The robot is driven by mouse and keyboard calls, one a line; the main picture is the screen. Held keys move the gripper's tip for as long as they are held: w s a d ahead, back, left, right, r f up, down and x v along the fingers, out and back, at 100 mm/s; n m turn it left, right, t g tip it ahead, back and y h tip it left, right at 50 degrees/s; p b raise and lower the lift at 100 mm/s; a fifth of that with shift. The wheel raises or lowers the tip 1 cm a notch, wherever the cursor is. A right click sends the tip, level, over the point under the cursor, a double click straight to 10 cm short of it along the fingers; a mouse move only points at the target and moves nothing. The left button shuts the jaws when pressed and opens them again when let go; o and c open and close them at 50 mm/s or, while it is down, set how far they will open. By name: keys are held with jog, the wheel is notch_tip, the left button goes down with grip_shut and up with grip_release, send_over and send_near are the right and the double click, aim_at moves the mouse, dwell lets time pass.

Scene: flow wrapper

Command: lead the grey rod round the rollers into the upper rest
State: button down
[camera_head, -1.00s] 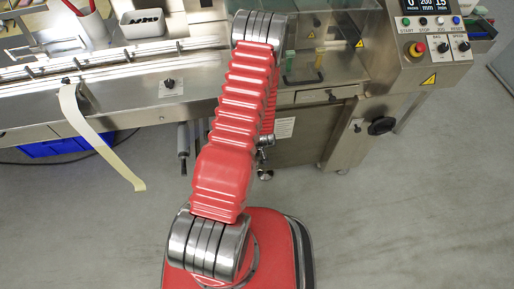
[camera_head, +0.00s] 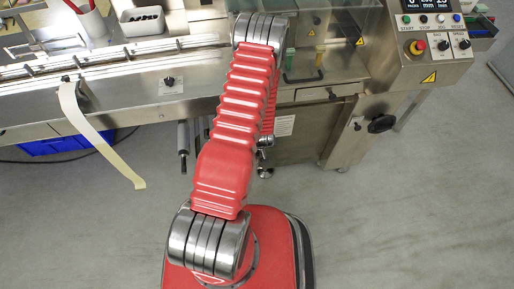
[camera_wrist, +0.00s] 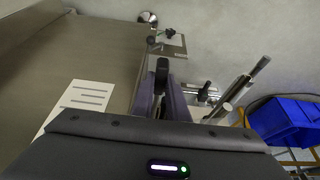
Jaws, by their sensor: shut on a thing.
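In the wrist view my gripper (camera_wrist: 162,88) is closed, its fingers pointing away from the camera beside the edge of a steel panel. It holds the grey rod, which is mostly hidden between and behind the fingers. A short grey bar (camera_wrist: 205,95) shows just right of the fingers; I cannot tell whether it is part of the held rod. Silver rollers (camera_wrist: 242,86) stand slanted to the right, apart from the fingers. In the head view two rollers (camera_head: 183,140) hang below the machine's front edge, left of my arm. My gripper is hidden there. I cannot make out the upper rest.
The steel machine (camera_head: 140,100) runs across the back. A pale film strip (camera_head: 100,140) hangs from its front. A blue crate (camera_head: 60,146) lies beneath it, also seen in the wrist view (camera_wrist: 285,120). A control panel (camera_head: 430,45) stands at right. The floor in front is clear.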

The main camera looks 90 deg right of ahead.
jog(key=c, duration=1.4)
grip_release()
jog(key=shift+c, duration=0.2)
jog(key=shift+r, duration=0.1)
jog(key=v, duration=0.7)
jog(key=shift+a+r, duration=0.2)
jog(key=shift+r, duration=0.15)
dwell(0.4)
dwell(0.7)
